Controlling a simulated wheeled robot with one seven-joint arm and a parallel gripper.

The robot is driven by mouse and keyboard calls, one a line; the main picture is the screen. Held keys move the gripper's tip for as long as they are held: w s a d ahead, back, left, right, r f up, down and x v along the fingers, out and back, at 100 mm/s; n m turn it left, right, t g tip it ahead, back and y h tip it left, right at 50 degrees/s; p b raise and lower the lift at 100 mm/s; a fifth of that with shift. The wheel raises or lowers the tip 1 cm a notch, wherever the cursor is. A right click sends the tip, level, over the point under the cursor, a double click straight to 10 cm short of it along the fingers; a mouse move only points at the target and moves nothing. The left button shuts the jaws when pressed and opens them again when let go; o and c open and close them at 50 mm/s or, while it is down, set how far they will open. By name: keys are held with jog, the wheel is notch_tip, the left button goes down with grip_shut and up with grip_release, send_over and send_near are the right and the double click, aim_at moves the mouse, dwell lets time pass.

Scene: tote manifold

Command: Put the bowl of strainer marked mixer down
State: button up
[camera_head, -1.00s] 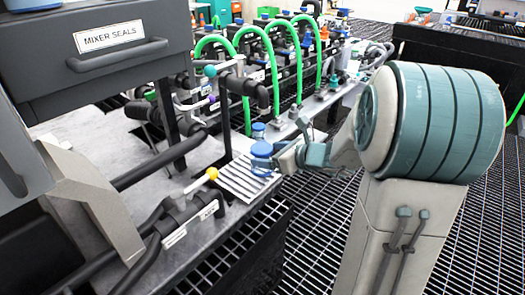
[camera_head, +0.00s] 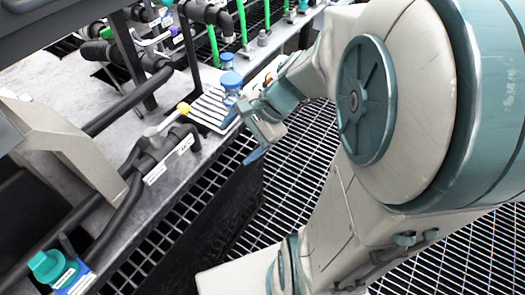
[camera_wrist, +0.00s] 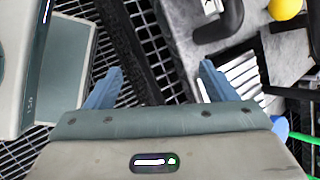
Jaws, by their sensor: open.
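Two blue-topped bowls stand at the ribbed light tray (camera_head: 207,113) on the bench edge in the head view. The nearer bowl (camera_head: 231,84) is clear blue and looks upright; the farther one (camera_head: 228,61) is just behind it. No marking on either can be read, so I cannot tell which is the mixer's. My gripper (camera_head: 251,136) is just right of and in front of the nearer bowl, over the bench edge. In the wrist view my gripper (camera_wrist: 161,67) is open, its blue fingers wide apart with nothing between them. Neither bowl shows clearly there.
A valve with a yellow knob (camera_head: 184,108) and black pipes stands left of the tray; the knob also shows in the wrist view (camera_wrist: 285,9). Green hoses (camera_head: 242,22) rise behind. Open grating floor (camera_head: 300,165) lies right of the bench.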

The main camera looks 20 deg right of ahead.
jog(key=s+d+n+g+h, duration=0.1)
jog(key=s+d+n+h, duration=0.2)
jog(key=n, duration=1)
jog(key=s+h, duration=0.3)
jog(key=shift+s+f+n+h, duration=0.25)
jog(key=shift+s+n+h, duration=0.05)
jog(key=shift+h, duration=0.1)
